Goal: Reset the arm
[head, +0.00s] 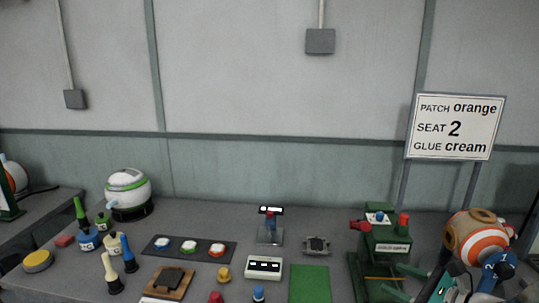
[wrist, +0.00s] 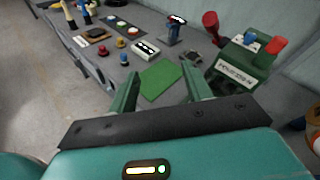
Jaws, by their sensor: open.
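My gripper (wrist: 160,70) is open in the wrist view, its two green fingers spread apart with nothing between them. A green mat (wrist: 160,82) lies on the bench beyond the fingertips; it also shows in the head view (head: 310,284). Teal and green parts at the lower right of the head view look like my arm and gripper, partly cut off. The green press (head: 385,240), with red parts and a white label, stands left of them; it is at the upper right in the wrist view (wrist: 240,62). A sign (head: 455,127) reads patch orange, seat 2, glue cream.
A white and orange ball (head: 478,243) sits at the right, close to my arm. A dark tray (head: 182,258) holds three coloured discs. Bottles stand at the left near a white and green ball (head: 128,190). A white box (head: 263,267) with dark windows is left of the mat.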

